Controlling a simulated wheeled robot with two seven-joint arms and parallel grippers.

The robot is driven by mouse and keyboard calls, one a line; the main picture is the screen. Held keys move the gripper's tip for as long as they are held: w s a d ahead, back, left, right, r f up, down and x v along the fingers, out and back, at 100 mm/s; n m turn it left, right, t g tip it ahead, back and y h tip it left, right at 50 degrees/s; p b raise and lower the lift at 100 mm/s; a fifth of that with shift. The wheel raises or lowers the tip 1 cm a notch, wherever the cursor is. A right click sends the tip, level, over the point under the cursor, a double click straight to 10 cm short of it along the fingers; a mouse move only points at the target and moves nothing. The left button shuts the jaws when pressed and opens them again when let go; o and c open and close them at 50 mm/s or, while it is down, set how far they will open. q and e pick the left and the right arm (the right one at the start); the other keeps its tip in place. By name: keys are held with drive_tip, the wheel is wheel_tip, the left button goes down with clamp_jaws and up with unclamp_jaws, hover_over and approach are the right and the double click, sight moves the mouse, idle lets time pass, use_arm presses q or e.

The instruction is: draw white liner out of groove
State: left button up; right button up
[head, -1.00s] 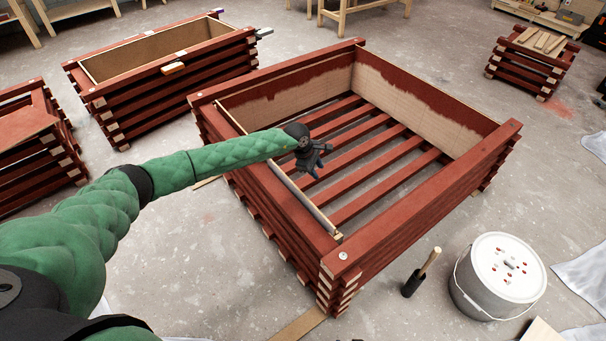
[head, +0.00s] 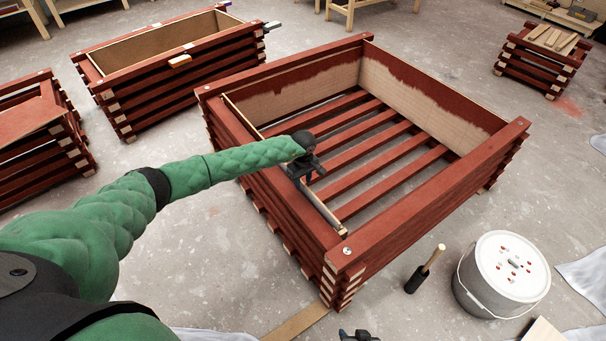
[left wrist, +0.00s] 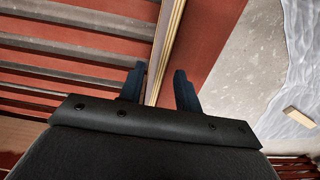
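The white liner (head: 322,208) is a thin pale strip standing along the inner face of the near-left wall of the large red batten box (head: 436,199). It also shows in the left wrist view as a pale edge (left wrist: 168,40) beside a red batten. My left gripper (head: 299,182) is over this wall, pointing down. In the left wrist view its two fingers (left wrist: 160,72) are apart, with the liner's edge running between them, nearer the left finger. I cannot tell whether they touch it. My right gripper (head: 358,336) just shows at the bottom edge, mostly cut off.
Pale, part-painted panels (head: 425,103) line the far walls of the box. Other red batten boxes (head: 180,85) stand behind at the left. The floor in front is mostly clear.

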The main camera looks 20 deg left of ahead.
use_arm(q)
drive_tip(key=shift+f, duration=1.1)
use_arm(e)
drive_tip(key=shift+r, duration=0.3)
use_arm(q)
drive_tip(key=shift+c, duration=0.4)
clamp_jaws()
drive_tip(key=shift+r, duration=0.2)
use_arm(e)
drive_tip(key=shift+r, duration=0.2)
